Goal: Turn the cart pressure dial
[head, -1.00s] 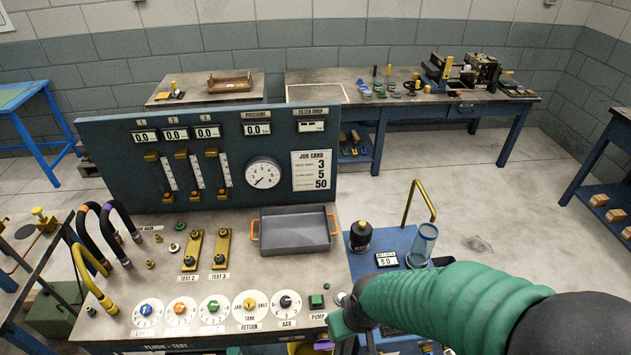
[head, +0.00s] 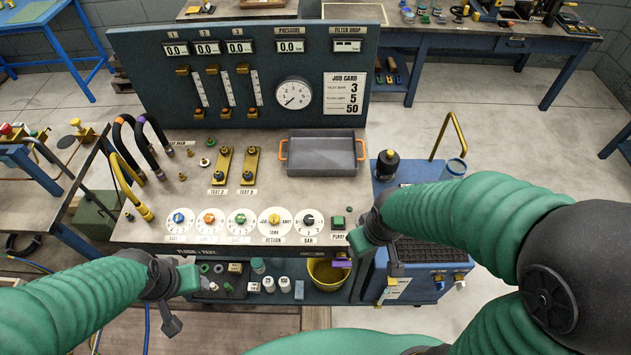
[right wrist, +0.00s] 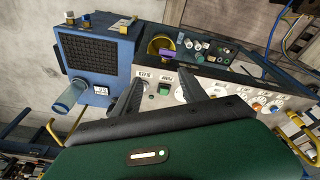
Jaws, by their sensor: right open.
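On the bench's front row, a white dial with a black knob (head: 308,220) is labelled BAR. A blue cart (head: 425,262) stands at the bench's right end. The cart also shows in the right wrist view (right wrist: 100,55). My right gripper (head: 377,253) is open and empty above the bench's front right corner. In the right wrist view, the green PUMP button (right wrist: 163,88) shows between its fingers. My left gripper (head: 180,303) is open and empty before the bench.
The round pressure gauge (head: 293,93) has its needle at lower left. A grey tray (head: 322,150) with orange handles lies on the bench. A yellow bucket (head: 328,272) sits below. Floor is clear at right.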

